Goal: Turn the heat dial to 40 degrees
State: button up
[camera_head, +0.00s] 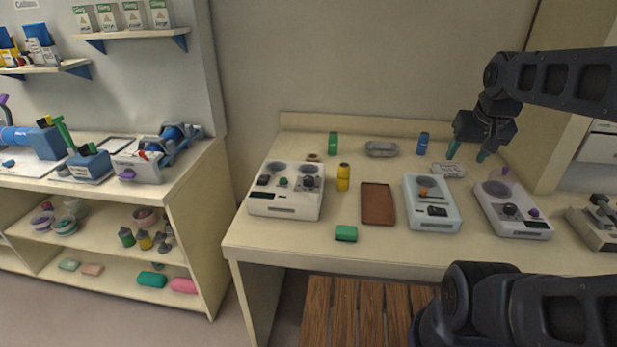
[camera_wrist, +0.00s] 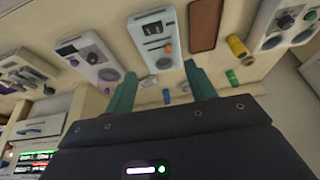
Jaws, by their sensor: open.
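Several devices with knobs stand on the table, and their labels are too small to read, so I cannot tell which carries the heat dial. A white device (camera_head: 283,207) at left has a dark knob (camera_head: 308,182) and a green knob. A pale blue device (camera_head: 419,218) in the middle has an orange knob (camera_head: 424,191). A white device (camera_head: 525,229) at right has a dark dial (camera_head: 510,209) and a purple knob; it also shows in the wrist view (camera_wrist: 101,76). My gripper (camera_head: 468,154) is open and empty, above the table's back, touching no knob.
A brown tray (camera_head: 377,204) lies between the left and middle devices. A yellow cylinder (camera_head: 343,177), a green block (camera_head: 346,233), and green and blue cylinders stand nearby. A grey device (camera_head: 590,231) is at far right. A wooden slatted seat (camera_head: 345,315) is below the table's front.

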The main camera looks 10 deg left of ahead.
jog(key=w+a+m+g, duration=0.1)
jog(key=w+a+m, duration=0.1)
jog(key=w+a, duration=0.6)
jog(key=m+g, duration=0.4)
jog(key=m, duration=0.1)
send_over(308, 178)
notch_tip(308, 178, down, 11)
notch_tip(308, 178, down, 11)
jog(key=shift+r, duration=0.2)
jog(key=c, duration=1)
jog(key=shift+n+h, duration=0.3)
